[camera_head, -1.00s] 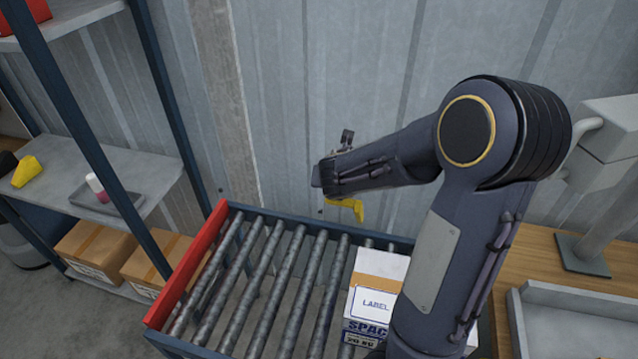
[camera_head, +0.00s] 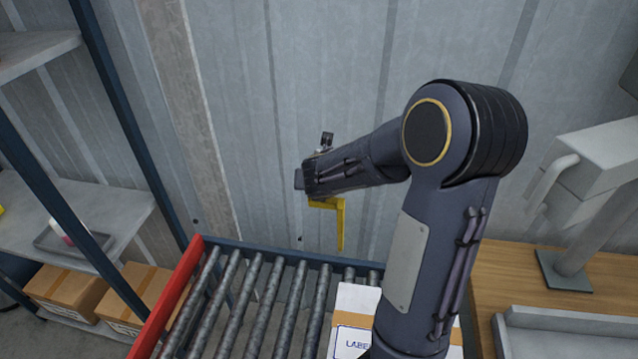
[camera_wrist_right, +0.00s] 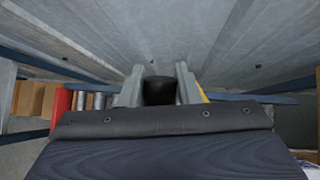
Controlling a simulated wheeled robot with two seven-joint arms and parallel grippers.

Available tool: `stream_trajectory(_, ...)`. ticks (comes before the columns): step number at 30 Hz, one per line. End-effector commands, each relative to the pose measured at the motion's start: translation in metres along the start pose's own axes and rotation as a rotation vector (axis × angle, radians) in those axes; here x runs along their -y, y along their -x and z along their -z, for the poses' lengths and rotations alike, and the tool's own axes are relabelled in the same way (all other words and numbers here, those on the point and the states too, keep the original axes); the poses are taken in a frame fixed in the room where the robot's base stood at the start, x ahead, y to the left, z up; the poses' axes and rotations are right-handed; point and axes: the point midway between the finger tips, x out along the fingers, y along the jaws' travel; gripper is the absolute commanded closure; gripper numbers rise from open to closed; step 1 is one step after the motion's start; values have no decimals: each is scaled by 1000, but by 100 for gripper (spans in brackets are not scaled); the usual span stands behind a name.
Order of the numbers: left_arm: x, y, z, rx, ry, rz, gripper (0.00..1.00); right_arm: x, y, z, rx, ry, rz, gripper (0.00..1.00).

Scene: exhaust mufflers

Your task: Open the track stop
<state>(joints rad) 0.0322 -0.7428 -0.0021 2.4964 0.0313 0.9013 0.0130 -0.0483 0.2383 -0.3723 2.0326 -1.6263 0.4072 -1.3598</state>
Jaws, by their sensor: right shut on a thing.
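The track stop appears as a yellow bent bar (camera_head: 341,222) at the far side of the roller conveyor, with a horizontal upper part and an upright part reaching down near the back rail. My right gripper (camera_head: 300,180) is above the conveyor's back edge, at the bar's upper end. In the right wrist view, its two grey fingers (camera_wrist_right: 158,76) are closed on a black knob (camera_wrist_right: 159,91), with a strip of yellow beside the right finger. The bar's lower end and its joint to the rail are hard to make out. My left gripper is not in view.
The roller conveyor (camera_head: 250,302) has a red end plate (camera_head: 172,300) at left. A labelled white box (camera_head: 355,318) sits on the rollers, partly behind my right arm. A grey wall stands close behind. A shelf rack (camera_head: 110,215) is at left, a wooden bench (camera_head: 510,262) at right.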

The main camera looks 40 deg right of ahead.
Motion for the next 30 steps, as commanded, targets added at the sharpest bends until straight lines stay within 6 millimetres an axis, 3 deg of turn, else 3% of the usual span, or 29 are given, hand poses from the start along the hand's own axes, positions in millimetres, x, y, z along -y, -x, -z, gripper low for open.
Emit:
stream_trajectory(3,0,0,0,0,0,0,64,1,0,-1,2,2,4,100)
stream_trajectory(4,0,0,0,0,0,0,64,1,0,-1,2,2,4,66)
stream_trajectory(8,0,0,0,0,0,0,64,1,0,-1,2,1,3,50)
stream_trajectory(19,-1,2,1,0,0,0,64,0,8,-2,3,-3,0,50)
stream_trajectory(30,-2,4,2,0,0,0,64,0,66,-1,4,-3,-1,50)
